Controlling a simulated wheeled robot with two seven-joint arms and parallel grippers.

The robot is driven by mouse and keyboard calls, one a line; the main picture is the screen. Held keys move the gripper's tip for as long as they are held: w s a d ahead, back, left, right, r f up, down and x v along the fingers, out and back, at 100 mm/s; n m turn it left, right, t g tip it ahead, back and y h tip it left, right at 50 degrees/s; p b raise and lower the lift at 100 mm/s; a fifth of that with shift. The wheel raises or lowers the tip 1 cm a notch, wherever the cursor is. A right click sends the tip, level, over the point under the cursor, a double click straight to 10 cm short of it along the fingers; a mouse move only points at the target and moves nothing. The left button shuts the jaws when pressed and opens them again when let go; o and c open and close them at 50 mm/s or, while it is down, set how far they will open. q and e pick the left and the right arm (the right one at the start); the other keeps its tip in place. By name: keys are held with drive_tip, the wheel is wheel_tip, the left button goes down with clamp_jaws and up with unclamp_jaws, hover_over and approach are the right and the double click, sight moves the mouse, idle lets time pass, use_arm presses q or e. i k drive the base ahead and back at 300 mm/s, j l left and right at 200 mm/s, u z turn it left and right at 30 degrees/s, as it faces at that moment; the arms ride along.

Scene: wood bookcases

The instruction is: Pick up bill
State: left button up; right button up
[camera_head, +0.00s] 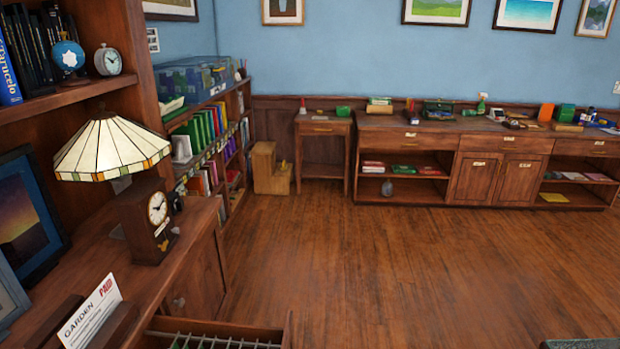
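A white paper bill (91,314) stands tilted in a dark wooden holder (122,322) at the lower left. It bears the word GARDEN and a red PAID stamp. The holder sits on the wooden shelf top of the near bookcase. Neither of my grippers shows in the head view.
A mantel clock (147,220) and a stained-glass lamp (110,148) stand behind the bill. Picture frames (28,205) lean at the left. An open drawer with a wire rack (215,338) juts out at the bottom. The wooden floor (400,275) is clear.

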sight(83, 327)
drive_tip(key=u, duration=1.45)
